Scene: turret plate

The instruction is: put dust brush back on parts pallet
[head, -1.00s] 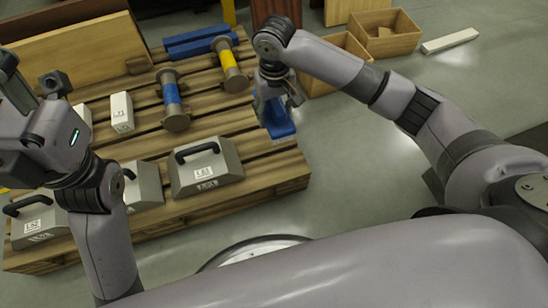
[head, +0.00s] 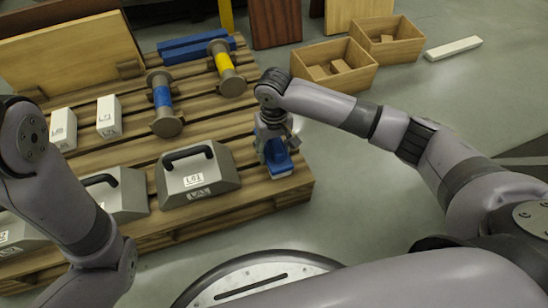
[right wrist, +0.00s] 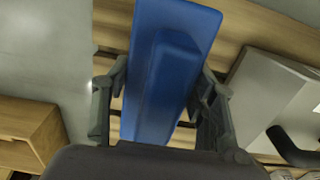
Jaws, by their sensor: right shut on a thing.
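The dust brush (head: 278,159) is blue with a pale lower edge. It is at the right front end of the wooden parts pallet (head: 240,205), low over or touching its slats; I cannot tell which. My right gripper (head: 274,140) is above it, shut on it. In the right wrist view the blue brush (right wrist: 165,75) fills the middle, with the fingers (right wrist: 160,105) on both sides of its raised handle part. My left arm comes in at the left of the head view, but its gripper is out of the picture.
A grey weight with a black handle (head: 197,178) stands left of the brush. Blue and yellow spools (head: 163,103), white blocks (head: 109,117) and blue bars (head: 193,45) lie on the pallet. Wooden bins (head: 335,66) stand on the floor beyond its right edge.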

